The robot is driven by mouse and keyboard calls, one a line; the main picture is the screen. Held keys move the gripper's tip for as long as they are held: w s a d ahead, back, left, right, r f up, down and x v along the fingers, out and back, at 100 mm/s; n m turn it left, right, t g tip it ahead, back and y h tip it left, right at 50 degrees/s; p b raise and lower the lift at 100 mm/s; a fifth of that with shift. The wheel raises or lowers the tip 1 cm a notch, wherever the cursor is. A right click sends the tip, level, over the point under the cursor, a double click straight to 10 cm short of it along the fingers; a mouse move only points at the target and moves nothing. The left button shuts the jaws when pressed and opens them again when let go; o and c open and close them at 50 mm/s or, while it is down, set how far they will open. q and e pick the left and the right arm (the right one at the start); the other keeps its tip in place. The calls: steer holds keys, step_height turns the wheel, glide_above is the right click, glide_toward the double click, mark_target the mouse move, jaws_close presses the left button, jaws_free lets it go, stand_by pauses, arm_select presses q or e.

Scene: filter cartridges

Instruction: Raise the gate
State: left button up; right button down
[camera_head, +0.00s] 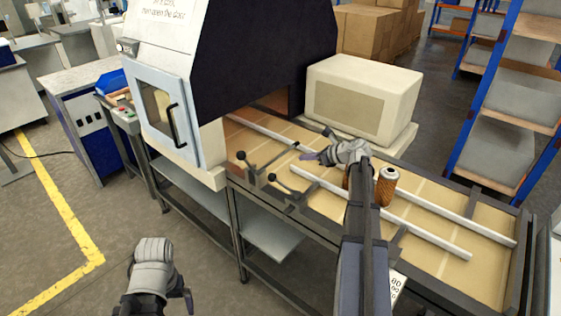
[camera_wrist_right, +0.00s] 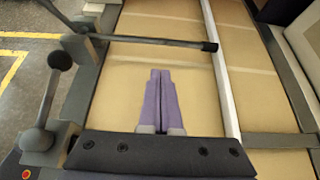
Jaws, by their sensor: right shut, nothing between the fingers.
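The gate appears as a dark bar (camera_head: 275,158) lying level across the tan conveyor near the machine's opening. It also crosses the belt in the right wrist view (camera_wrist_right: 165,42), its free end near the pale rail. A black ball-ended lever (camera_head: 241,155) stands by its base. A second ball-ended lever (camera_head: 272,177) is nearer me; its ball (camera_wrist_right: 60,60) shows left of my fingers. My right gripper (camera_head: 308,157) is shut and empty over the belt, fingertips (camera_wrist_right: 160,72) short of the bar and apart from it. My left gripper (camera_head: 185,298) hangs low, away from the conveyor; its jaws are unclear.
A brown filter cartridge (camera_head: 386,188) with a pale top stands on the belt right of my right arm; another is partly hidden behind it. Pale rails (camera_head: 430,235) run along the belt. The machine (camera_head: 210,130) and a beige box (camera_head: 362,98) stand beyond.

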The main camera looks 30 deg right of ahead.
stand_by(0.3)
steer(key=b+x, duration=0.4)
steer(key=x, duration=0.5)
steer(key=shift+d+b, duration=0.1)
steer(key=shift+b, duration=0.25)
steer(key=shift+w+a+f, duration=0.2)
steer(key=shift+w+a, duration=0.05)
steer(key=shift+w, duration=0.2)
